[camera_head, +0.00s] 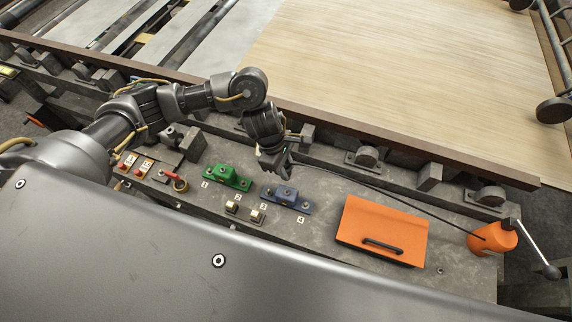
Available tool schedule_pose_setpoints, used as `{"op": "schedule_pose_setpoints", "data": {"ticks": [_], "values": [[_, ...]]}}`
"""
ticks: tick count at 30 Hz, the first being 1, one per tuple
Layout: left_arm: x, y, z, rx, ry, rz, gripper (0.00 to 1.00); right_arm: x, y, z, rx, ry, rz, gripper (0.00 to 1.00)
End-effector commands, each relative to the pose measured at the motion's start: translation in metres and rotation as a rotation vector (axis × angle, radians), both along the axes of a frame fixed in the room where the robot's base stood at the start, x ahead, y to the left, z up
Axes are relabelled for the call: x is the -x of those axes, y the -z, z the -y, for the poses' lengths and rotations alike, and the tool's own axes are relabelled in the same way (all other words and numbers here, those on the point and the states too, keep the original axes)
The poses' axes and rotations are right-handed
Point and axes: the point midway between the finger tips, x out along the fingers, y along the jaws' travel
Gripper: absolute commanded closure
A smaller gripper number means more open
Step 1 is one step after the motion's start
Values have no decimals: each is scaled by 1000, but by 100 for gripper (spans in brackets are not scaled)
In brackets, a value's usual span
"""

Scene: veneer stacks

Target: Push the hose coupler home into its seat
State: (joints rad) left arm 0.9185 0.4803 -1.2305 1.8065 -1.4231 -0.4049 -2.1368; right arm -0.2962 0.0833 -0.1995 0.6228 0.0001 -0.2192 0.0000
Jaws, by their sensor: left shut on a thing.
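My left gripper (275,166) points down just behind the blue block and is shut on the end of a thin black hose (385,193). The coupler at that end is mostly hidden by the fingers. The hose runs right across the bench to an orange cylinder (492,240). A blue block (285,196) with round fittings lies just in front of the gripper. A green block (228,177) of similar form lies to its left. I cannot tell which fitting is the seat, or whether the coupler touches one. My right gripper is out of view.
Number labels mark spots around the blocks. Two pale switches (245,209) sit in front. An orange box lid (382,231) with a black handle is to the right. A brown rail (400,144) and veneer sheet (420,70) lie behind.

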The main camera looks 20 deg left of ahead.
Motion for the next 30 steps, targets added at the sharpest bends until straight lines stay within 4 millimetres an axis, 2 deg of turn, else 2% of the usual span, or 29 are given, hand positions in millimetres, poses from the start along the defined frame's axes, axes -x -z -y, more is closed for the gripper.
{"op": "schedule_pose_setpoints", "data": {"ticks": [5,17,30], "values": [[8,8,3,0,-58,0,100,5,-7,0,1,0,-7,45],[8,16,3,0,-63,1,100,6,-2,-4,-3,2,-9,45],[8,56,3,0,-62,2,100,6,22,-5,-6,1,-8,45]]}}
